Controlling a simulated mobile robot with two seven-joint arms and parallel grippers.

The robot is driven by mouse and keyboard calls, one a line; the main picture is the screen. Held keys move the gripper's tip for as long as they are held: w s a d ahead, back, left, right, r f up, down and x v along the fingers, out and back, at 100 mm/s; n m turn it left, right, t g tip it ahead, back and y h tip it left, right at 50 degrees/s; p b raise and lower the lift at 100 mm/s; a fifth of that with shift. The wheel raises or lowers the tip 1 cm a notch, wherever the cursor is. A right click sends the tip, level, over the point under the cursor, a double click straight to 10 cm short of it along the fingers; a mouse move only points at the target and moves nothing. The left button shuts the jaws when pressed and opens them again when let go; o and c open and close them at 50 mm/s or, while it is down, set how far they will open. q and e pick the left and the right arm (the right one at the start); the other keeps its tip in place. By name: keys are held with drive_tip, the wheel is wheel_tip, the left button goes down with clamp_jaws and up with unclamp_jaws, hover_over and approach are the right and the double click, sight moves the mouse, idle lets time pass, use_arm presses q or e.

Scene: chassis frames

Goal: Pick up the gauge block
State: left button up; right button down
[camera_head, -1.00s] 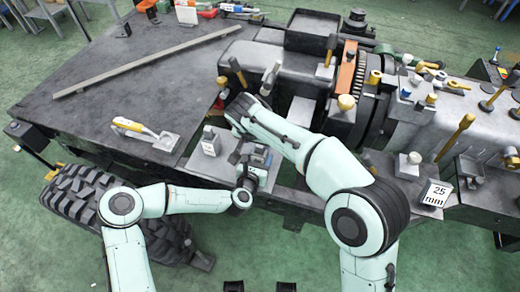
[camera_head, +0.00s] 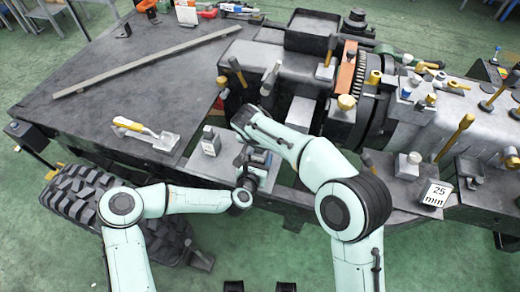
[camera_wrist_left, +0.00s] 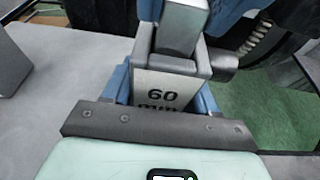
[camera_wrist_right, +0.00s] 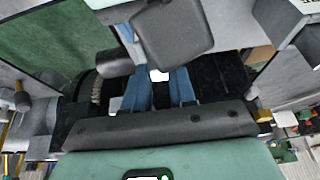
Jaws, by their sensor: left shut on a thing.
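In the left wrist view, a grey gauge block (camera_wrist_left: 165,88) with "60 mm" on its face sits between the blue fingers of my left gripper (camera_wrist_left: 166,70). That gripper is shut on it. In the head view, my left gripper (camera_head: 256,156) is low at the centre, by the front grey plate, and the held block is hard to make out. My right gripper (camera_head: 238,112) is just above and left of it. In the right wrist view, its blue fingers (camera_wrist_right: 163,82) stand apart with a gap, and a grey body hides their tips.
Another block marked "25 mm" (camera_head: 435,194) stands at the right. A small grey block (camera_head: 209,140) stands on the front plate, close to both grippers. A yellow-handled tool (camera_head: 140,128) lies on the dark table (camera_head: 80,120). Machine parts with upright handles crowd the right side.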

use_arm(q)
drive_tip(key=o, duration=1.2)
use_arm(e)
wheel_tip(320, 180, up, 10)
use_arm(q)
drive_tip(key=shift+s, duration=0.1)
drive_tip(key=v, duration=1.1)
drive_tip(key=shift+s+a+r, duration=0.15)
drive_tip(key=shift+s, duration=0.2)
